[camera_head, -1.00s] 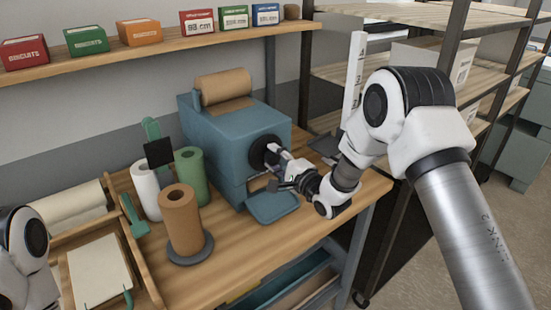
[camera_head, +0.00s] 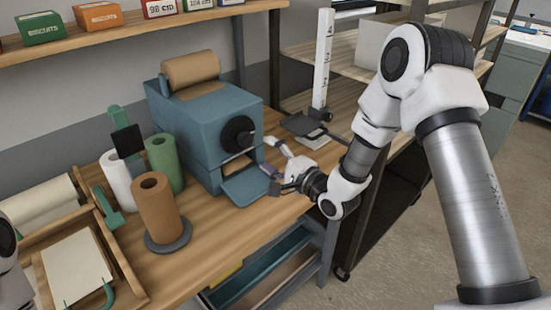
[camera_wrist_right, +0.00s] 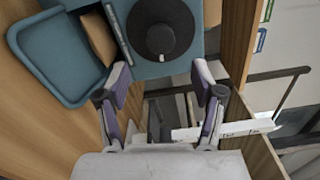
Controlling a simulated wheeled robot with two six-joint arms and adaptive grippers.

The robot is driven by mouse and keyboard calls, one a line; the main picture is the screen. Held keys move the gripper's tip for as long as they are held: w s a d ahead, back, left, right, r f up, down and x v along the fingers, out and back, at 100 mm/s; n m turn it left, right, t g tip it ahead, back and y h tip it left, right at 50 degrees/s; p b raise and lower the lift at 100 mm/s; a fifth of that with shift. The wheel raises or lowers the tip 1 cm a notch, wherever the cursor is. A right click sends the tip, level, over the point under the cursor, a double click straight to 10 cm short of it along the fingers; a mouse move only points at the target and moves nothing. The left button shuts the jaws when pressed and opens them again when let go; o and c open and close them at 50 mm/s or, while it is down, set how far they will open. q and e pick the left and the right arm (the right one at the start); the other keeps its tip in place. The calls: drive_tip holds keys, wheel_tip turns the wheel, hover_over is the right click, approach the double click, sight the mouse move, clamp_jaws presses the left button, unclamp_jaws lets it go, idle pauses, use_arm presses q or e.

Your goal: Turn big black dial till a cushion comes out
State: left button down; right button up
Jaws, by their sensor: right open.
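The big black dial (camera_head: 238,133) is on the right part of the front of the blue machine (camera_head: 190,125). It also shows in the right wrist view (camera_wrist_right: 160,30), round with a small centre hub. My right gripper (camera_head: 268,157) is open and empty, just in front of the dial and apart from it. In the wrist view its fingers (camera_wrist_right: 161,72) stand wide apart below the dial. A blue tray (camera_head: 246,186) sits below the machine's outlet. A brown surface (camera_wrist_right: 100,38) shows at the outlet; I cannot tell whether it is a cushion. My left gripper is out of view.
A brown paper roll (camera_head: 190,69) lies on top of the machine. Green (camera_head: 165,163), white and brown (camera_head: 157,208) rolls stand to its left on the wooden table. A white measuring post (camera_head: 322,60) stands at right behind my arm. Boxes line the shelf above.

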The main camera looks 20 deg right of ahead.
drive_tip(key=v, duration=0.2)
drive_tip(key=shift+s, duration=0.25)
